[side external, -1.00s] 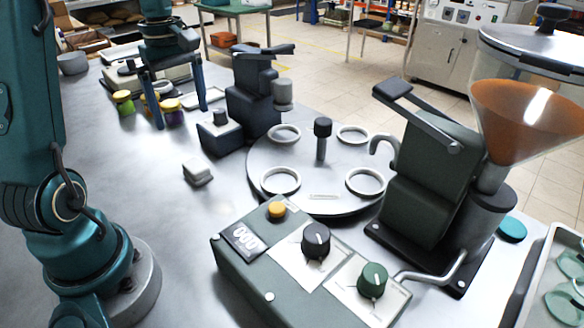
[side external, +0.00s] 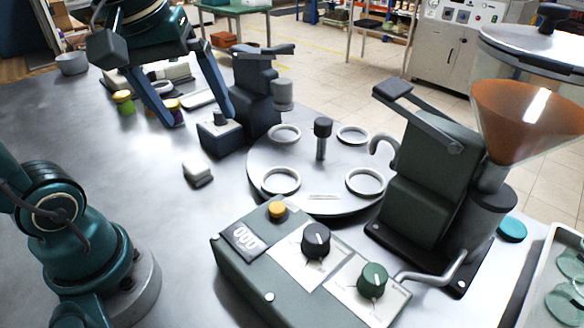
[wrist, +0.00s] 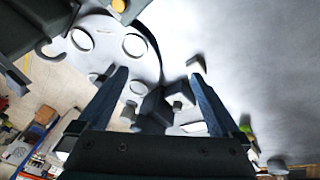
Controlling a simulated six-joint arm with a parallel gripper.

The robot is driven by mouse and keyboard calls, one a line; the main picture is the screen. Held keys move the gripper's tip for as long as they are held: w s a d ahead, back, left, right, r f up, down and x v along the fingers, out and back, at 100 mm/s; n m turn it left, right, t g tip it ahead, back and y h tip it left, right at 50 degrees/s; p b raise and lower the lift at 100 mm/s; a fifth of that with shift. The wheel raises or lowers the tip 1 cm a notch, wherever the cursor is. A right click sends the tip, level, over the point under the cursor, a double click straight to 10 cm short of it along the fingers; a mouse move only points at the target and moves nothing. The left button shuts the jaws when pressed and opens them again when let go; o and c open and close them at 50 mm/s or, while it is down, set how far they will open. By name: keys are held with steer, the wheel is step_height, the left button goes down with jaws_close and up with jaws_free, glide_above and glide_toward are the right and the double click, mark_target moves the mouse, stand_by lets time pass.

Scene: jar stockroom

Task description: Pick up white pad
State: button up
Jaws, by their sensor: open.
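The white pad (side external: 198,172) is a small pale block with a darker underside, lying on the grey metal table left of the round turntable. It also shows in the wrist view (wrist: 197,65), just beyond the tip of the right finger. My gripper (side external: 198,116) is open and empty, its two blue fingers pointing down above the table. In the side view it appears behind the pad, apart from it. In the wrist view my gripper (wrist: 160,75) has the fingers spread wide, with nothing held between them.
A dark blue press (side external: 255,95) stands just right of my fingers. The turntable (side external: 320,180) with white rings is right of the pad, with a control box (side external: 300,260) in front. Jars with coloured lids (side external: 123,102) stand behind left. The table left of the pad is clear.

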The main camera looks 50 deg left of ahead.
steer(key=s+d+f+m+t, duration=0.2)
steer(key=s+d+f+m, duration=0.2)
steer(key=m, duration=0.4)
steer(key=shift+f+m+h, duration=0.3)
steer(key=shift+f+m, duration=0.1)
steer(key=shift+f, duration=0.5)
